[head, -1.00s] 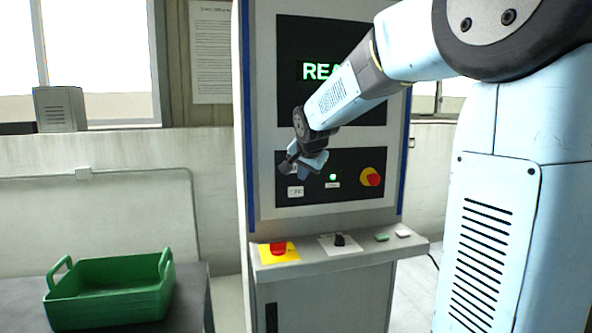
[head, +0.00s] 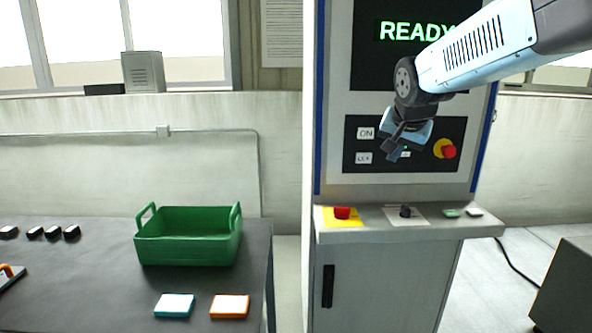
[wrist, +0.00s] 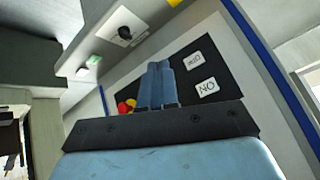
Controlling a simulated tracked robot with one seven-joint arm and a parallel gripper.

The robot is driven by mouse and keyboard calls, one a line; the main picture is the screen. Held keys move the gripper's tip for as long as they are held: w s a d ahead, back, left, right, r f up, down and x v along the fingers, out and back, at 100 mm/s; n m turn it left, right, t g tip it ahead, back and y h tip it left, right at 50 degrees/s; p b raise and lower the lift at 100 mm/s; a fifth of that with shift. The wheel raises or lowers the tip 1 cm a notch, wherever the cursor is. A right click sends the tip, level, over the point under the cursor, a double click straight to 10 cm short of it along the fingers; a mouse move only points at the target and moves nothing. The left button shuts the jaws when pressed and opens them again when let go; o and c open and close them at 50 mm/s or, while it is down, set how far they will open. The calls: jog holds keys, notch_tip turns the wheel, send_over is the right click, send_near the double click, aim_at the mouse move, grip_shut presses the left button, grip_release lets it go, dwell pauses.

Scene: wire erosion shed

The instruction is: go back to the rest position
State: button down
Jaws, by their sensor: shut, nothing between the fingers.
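My gripper (head: 396,146) is shut and empty in the head view, in front of the machine cabinet's lower black control panel (head: 365,135). It hides part of that panel. In the wrist view my gripper's two fingers (wrist: 158,84) lie side by side, closed together, with the panel behind them. I cannot tell from these views how far the fingers are from the panel. The upper screen (head: 400,68) reads "READY" in green, and my arm covers part of it.
A cabinet shelf (head: 372,222) carries a red button (head: 342,212) on yellow and a black knob (head: 405,211). A red emergency button (head: 446,149) is right of my gripper. At left, a dark table (head: 85,290) holds a green crate (head: 190,259), a teal-edged block (head: 174,305) and an orange-edged block (head: 230,306).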

jog(key=s+f+n+g, duration=0.1)
jog(key=s+f+n, duration=0.2)
jog(key=s, duration=0.8)
jog(key=s+f+n+g, duration=0.1)
jog(key=s+f, duration=0.3)
jog(key=s, duration=0.7)
jog(key=shift+s+a+n+y, duration=0.2)
jog(key=shift+a+n+y, duration=0.15)
jog(key=shift+n, duration=0.55)
jog(key=shift+d, duration=0.15)
